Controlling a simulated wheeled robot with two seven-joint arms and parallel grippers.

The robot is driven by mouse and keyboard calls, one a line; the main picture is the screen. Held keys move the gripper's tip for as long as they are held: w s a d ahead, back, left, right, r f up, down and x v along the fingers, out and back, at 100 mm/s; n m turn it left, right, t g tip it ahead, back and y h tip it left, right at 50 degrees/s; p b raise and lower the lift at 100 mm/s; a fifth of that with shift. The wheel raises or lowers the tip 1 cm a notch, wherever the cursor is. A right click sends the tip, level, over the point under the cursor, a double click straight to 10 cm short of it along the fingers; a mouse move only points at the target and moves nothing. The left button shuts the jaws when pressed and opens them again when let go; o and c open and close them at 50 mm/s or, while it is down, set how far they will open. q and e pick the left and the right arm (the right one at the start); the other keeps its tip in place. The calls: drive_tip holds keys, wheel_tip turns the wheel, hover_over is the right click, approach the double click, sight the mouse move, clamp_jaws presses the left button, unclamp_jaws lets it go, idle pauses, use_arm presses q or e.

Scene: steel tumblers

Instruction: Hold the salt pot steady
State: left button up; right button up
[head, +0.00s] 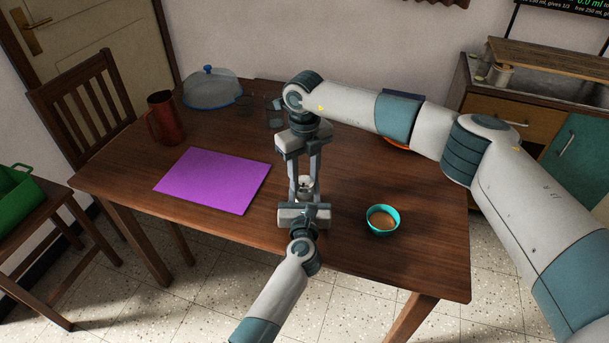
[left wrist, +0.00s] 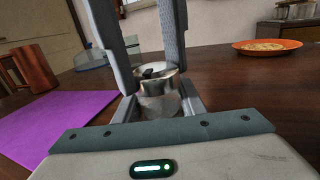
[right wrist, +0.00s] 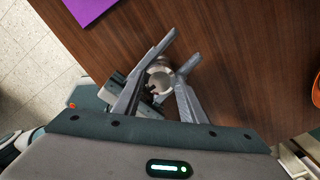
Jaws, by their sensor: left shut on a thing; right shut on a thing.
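The salt pot (left wrist: 160,102) is a small steel pot with a steel lid (left wrist: 150,72) that has a dark knob. It stands upright between my two grippers over the table's front part, and shows small in the head view (head: 305,184). My left gripper (head: 304,195) comes in low from the front, its fingers on either side of the pot's body. My right gripper (head: 304,170) points straight down from above, its fingers on either side of the lid. In the right wrist view the pot's round top (right wrist: 158,76) lies between the right fingers. The fingers hide part of the pot.
A purple mat (head: 213,180) lies to the left, with a red-brown jug (head: 164,118) behind it. A glass dome (head: 211,90) and glasses stand at the back. A teal bowl (head: 382,219) with brown contents stands right of the grippers. An orange plate (left wrist: 268,46) is farther right.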

sight(304, 180)
drive_tip(key=n, duration=0.8)
drive_tip(key=shift+n, duration=0.4)
drive_tip(key=n, duration=0.4)
drive_tip(key=shift+n, duration=2.2)
use_arm(q)
drive_tip(key=shift+f, duration=0.1)
use_arm(e)
drive_tip(key=o, duration=1.1)
wheel_tip(304, 180, up, 12)
